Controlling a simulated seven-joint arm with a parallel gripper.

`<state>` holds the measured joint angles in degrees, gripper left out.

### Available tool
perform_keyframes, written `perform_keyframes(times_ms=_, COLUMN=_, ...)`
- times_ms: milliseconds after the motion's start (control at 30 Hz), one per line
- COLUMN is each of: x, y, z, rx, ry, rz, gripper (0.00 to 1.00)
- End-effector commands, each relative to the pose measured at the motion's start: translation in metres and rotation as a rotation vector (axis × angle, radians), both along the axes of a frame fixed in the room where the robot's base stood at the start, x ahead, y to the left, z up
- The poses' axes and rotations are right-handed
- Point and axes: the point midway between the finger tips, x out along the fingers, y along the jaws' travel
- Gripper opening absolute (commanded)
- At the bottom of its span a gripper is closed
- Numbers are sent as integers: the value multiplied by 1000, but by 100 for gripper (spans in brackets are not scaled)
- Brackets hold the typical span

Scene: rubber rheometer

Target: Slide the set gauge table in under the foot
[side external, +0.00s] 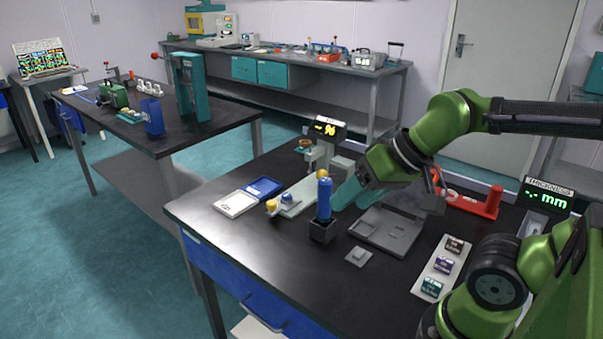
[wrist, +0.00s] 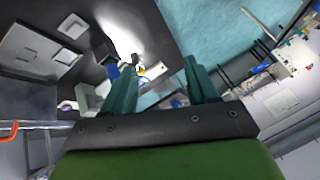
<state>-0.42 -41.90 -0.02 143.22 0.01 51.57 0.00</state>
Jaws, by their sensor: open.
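A pale bench gauge (side external: 318,158) with an upright column and a lit yellow display (side external: 326,128) stands at the middle of the near bench. A pale slab (side external: 298,198) extends in front of it, carrying a blue-and-yellow knob (side external: 288,197), with a yellow ball at its front end. This slab may be the gauge table; I cannot clearly make out the foot or the gap under it. My gripper (side external: 347,194) is open and empty, right of the gauge and behind the blue cylinder in the side view. Its teal fingers (wrist: 160,85) are spread in the wrist view.
A blue cylinder (side external: 324,198) stands in a black block (side external: 322,231) close to my fingers. A grey tray (side external: 372,240), a small grey plate (side external: 358,257), and a pale strip with several blocks (side external: 425,284) lie nearby. White (side external: 234,204) and blue trays (side external: 275,183) lie left. The front bench surface is clear.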

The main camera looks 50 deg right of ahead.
Motion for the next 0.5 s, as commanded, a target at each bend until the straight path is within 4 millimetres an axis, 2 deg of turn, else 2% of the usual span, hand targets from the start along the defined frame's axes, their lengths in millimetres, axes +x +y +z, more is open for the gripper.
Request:
perform_keyframes(times_ms=67, x=6, y=2, z=-9, rx=2, ry=48, rz=9, gripper=58)
perform_keyframes(times_ms=167, x=26, y=1, z=-13, rx=-12, ry=109, rz=20, gripper=58)
perform_keyframes(times_ms=367, x=93, y=-10, z=-23, rx=-68, ry=241, rz=-28, gripper=58)
perform_keyframes(times_ms=500, x=147, y=-22, z=-38, rx=-126, ry=318, rz=-109, gripper=58)
